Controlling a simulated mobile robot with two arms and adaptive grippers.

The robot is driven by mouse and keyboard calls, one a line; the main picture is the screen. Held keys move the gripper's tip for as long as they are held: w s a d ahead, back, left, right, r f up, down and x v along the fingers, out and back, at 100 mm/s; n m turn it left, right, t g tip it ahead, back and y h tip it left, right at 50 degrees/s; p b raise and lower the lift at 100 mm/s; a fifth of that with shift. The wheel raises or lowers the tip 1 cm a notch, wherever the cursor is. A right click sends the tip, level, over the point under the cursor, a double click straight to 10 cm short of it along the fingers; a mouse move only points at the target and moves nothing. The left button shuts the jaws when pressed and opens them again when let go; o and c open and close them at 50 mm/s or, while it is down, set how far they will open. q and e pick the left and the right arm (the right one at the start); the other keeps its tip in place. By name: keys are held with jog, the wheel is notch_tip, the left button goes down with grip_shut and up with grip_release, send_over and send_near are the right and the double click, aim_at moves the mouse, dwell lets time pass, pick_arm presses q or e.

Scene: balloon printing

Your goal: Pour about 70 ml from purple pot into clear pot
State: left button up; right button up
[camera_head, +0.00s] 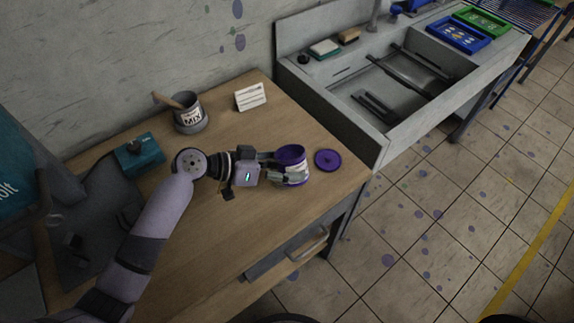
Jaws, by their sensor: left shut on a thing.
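The purple pot (291,153) is an open pot with purple inside and a pale band on its side. It looks about upright at the table's right part. My left gripper (289,168) is shut on it, with fingers on both sides; I cannot tell whether it touches the table. A round purple lid (328,160) lies flat just right of it. A grey pot labelled MIX (190,119), with a wooden stick in it, stands at the back left; I cannot tell whether this is the clear pot. No other clear pot shows. My right gripper is not in view.
The wooden table (207,240) has free room in front. A white card (250,97) stands at the back, and a teal box (138,155) sits at the left. A grey sink unit (330,140) adjoins the right. A drawer handle (308,244) projects from the table's front.

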pick_arm(q)
jog(key=shift+s+r, duration=0.1)
jog(key=shift+n, duration=0.3)
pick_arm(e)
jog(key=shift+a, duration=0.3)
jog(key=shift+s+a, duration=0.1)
pick_arm(q)
jog(key=shift+d+r+g, duration=0.1)
jog(key=shift+g, duration=0.3)
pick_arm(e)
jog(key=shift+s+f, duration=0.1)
